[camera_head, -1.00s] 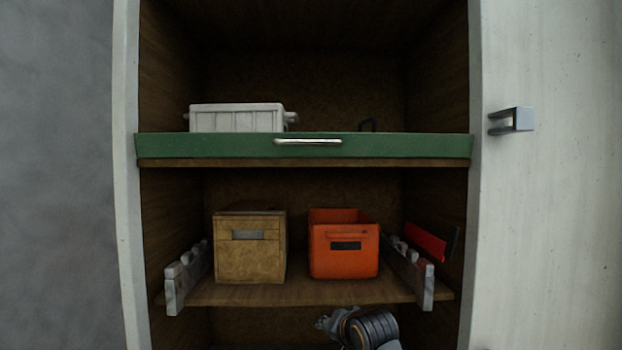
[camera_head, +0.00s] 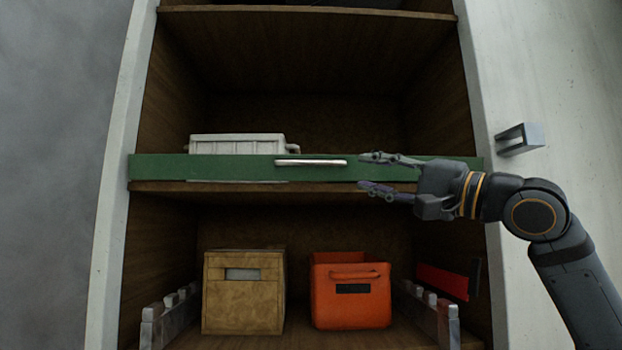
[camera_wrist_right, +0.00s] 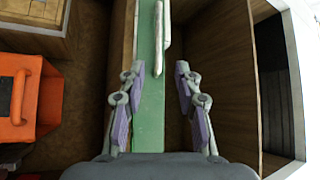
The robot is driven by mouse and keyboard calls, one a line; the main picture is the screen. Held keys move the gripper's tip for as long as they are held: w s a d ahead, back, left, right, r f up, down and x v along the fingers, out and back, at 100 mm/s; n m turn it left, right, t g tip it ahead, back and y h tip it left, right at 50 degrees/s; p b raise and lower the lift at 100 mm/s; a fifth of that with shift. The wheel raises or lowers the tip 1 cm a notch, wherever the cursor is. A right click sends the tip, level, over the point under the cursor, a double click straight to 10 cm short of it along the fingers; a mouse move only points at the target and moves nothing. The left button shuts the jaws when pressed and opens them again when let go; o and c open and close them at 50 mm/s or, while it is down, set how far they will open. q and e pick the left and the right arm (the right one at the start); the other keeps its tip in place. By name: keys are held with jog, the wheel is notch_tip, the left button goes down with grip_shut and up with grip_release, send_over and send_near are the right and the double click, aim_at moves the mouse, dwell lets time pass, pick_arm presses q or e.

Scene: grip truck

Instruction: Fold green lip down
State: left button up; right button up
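The green lip (camera_head: 230,168) stands upright along the front edge of the upper shelf. It has a pale metal handle (camera_head: 311,162) at its middle. My right gripper (camera_head: 366,173) is open, just to the right of the handle, with one finger above the lip and one below. In the right wrist view the green lip (camera_wrist_right: 150,112) runs between the two open purple-padded fingers (camera_wrist_right: 152,105), and the handle (camera_wrist_right: 158,40) lies ahead of the fingertips. The gripper hides part of the lip's right half in the head view. My left gripper is not in view.
A grey-white crate (camera_head: 238,144) stands on the shelf behind the lip. Below are a tan box (camera_head: 243,300), an orange bin (camera_head: 350,298) and notched side rails (camera_head: 440,312). A door handle (camera_head: 520,139) projects from the white panel at right.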

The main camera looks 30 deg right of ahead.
aim_at(321, 164)
jog(key=p+x, duration=0.9)
jog(key=x, duration=0.1)
jog(key=shift+r, duration=0.1)
jog(key=shift+w+a, duration=0.1)
jog(key=shift+w, duration=0.35)
jog(key=shift+c, duration=0.2)
grip_shut()
